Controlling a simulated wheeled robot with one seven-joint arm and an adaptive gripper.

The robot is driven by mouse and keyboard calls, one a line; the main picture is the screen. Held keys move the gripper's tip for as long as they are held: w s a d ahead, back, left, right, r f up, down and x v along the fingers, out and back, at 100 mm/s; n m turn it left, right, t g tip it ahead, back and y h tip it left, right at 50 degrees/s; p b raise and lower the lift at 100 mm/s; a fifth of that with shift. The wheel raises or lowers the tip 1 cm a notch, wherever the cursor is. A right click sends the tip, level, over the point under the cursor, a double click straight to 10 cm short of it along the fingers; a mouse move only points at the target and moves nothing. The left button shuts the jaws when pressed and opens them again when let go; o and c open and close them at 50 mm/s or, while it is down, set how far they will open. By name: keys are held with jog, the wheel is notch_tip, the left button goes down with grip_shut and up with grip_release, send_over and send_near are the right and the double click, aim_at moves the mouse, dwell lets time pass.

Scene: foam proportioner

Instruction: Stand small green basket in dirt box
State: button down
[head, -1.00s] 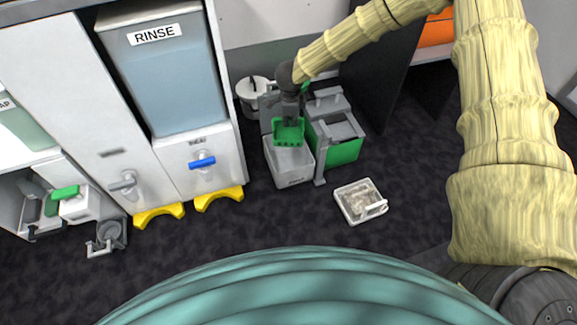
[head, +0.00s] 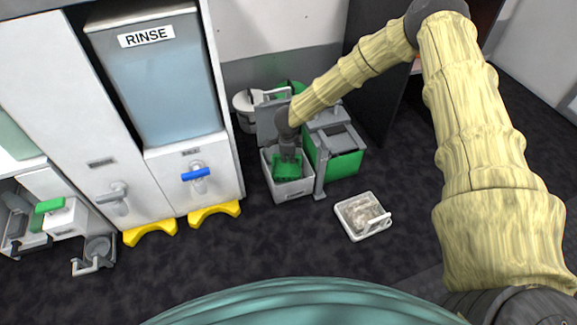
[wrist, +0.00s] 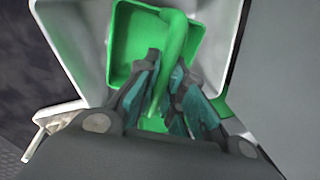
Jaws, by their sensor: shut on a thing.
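The small green basket (head: 286,172) is down inside an open light grey box (head: 294,193), which I take for the dirt box. In the wrist view the basket (wrist: 130,42) shows its upright green handle, with the box wall (wrist: 75,45) around it. My gripper (head: 288,157) points down into the box. In the wrist view its fingers (wrist: 165,92) are shut on the handle. Whether the basket's bottom touches the box floor is hidden.
A green and grey bin (head: 333,160) stands close to the box's right. A white tray with greyish contents (head: 345,226) lies on the floor at front right. Left is the RINSE cabinet (head: 165,85) with yellow feet (head: 214,214). Dark floor in front is clear.

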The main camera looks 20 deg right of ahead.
aim_at(288, 169)
jog(key=shift+f+b, duration=0.95)
jog(key=shift+f, duration=1.25)
jog(key=shift+f, duration=0.3)
jog(key=c, duration=1.5)
grip_release()
jog(key=r+p, duration=0.1)
jog(key=r, duration=0.3)
jog(key=s+r+p, duration=0.1)
jog(key=r+p, duration=0.1)
jog(key=r, duration=0.2)
jog(key=s+a+r+p, duration=0.1)
jog(key=r+p, duration=0.1)
jog(key=r, duration=0.2)
jog(key=shift+s+r, duration=0.1)
jog(key=shift+r, duration=0.1)
